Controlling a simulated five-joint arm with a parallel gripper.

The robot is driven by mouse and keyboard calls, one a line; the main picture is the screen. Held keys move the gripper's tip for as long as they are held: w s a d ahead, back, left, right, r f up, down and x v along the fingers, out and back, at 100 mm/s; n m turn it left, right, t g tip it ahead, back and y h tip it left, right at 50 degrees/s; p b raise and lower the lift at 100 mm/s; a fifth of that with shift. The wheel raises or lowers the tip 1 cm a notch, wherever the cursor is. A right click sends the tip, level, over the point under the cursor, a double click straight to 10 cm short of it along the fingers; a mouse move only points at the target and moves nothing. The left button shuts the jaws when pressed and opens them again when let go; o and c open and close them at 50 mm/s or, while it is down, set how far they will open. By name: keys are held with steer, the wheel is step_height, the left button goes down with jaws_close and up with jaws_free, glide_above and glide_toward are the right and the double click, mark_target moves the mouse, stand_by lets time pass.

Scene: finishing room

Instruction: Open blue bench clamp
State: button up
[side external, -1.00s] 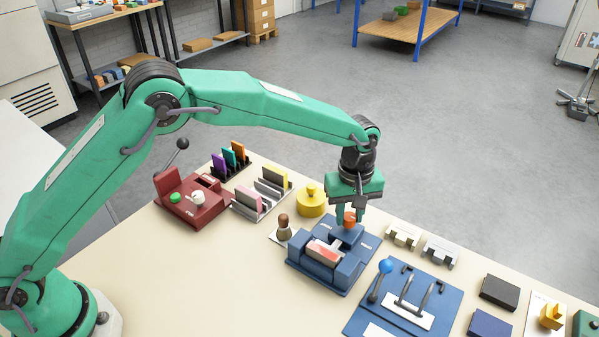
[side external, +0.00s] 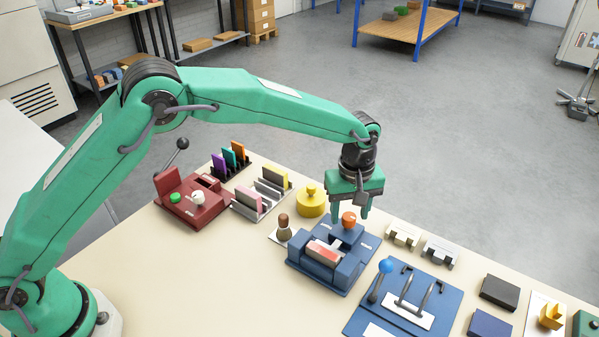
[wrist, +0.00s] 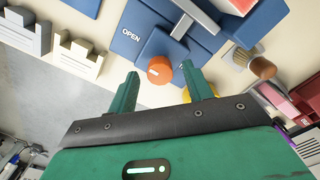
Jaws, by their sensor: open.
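The blue bench clamp (side external: 345,275) sits on the bench, with a red and pale block (side external: 325,252) in its bed. Its round orange knob (side external: 348,219) stands at the back of the clamp. In the wrist view the knob (wrist: 159,70) has a small pale mark, and white "OPEN" lettering shows on the blue surface near it. My gripper (side external: 351,213) is open just above the knob. In the wrist view its two green fingers (wrist: 162,76) stand apart, either side of the knob, with gaps between. Nothing is held.
A yellow knobbed weight (side external: 311,200) and a brown-handled brush (side external: 284,228) are left of the clamp. A blue lever board (side external: 362,322) is close at front right. Pale notched blocks (side external: 403,235) stand to the right. The bench (side external: 180,290) is clear at front left.

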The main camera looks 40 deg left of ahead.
mark_target(349, 216)
steer(key=shift+r, duration=3.6)
steer(key=shift+r, duration=0.1)
steer(key=shift+a+r, duration=0.15)
steer(key=shift+a, duration=0.05)
steer(key=s+a+r+m+t, duration=0.1)
steer(key=s+a+r+m, duration=0.1)
steer(key=s+a+r, duration=0.45)
steer(key=s+a+r+m+t, duration=0.2)
steer(key=s+a+r, duration=0.1)
steer(key=a+r, duration=0.5)
steer(key=s+a+f+m+t, duration=0.1)
steer(key=s+a+m, duration=0.1)
steer(key=s+a, duration=0.4)
steer(key=s+a+f+m+t, duration=0.1)
steer(key=s+a, duration=0.5)
steer(key=s, duration=0.7)
steer(key=shift+s+a+f+m+t, duration=0.25)
steer(key=shift+f+m, duration=0.35)
steer(key=shift+m, duration=0.5)
